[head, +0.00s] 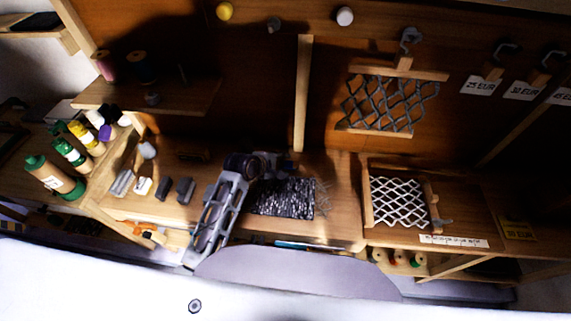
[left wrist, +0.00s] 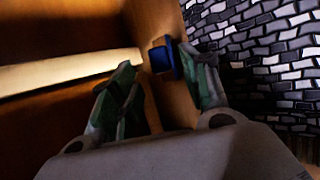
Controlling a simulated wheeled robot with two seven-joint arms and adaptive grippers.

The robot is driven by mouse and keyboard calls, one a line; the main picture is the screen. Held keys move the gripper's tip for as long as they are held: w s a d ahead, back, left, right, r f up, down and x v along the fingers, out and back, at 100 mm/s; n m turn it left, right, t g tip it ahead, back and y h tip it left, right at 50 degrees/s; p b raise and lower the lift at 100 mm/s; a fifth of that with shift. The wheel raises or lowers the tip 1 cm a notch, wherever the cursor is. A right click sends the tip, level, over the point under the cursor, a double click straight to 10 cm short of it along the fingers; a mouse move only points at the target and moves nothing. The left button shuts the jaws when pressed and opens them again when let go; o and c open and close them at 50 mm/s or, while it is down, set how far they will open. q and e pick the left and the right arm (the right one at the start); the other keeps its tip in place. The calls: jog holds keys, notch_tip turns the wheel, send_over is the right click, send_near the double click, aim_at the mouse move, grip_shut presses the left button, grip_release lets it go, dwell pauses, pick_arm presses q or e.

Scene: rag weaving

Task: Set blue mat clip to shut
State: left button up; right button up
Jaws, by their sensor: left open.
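A small blue block, seemingly the blue mat clip (left wrist: 163,55), shows in the left wrist view beside the edge of a black-and-white woven mat (left wrist: 262,40). I cannot tell whether the clip is open or shut. My left gripper (left wrist: 156,66) is open, with green-padded fingers. The clip shows just beyond and between its fingertips, nearer the right finger; contact is unclear. In the head view the left gripper (head: 284,163) hangs over the back edge of the mat (head: 283,198) on the table, and the clip is hidden there. My right gripper is not in view.
Grey and white blocks (head: 143,186) lie on the table left of my arm. A framed white net (head: 399,202) lies right of the mat, and a grey net (head: 388,103) hangs on the back wall. A wooden post (head: 302,95) rises behind.

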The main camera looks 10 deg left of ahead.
aim_at(287, 164)
pick_arm(q)
jog(key=shift+x, duration=2.15)
jog(key=c, duration=0.9)
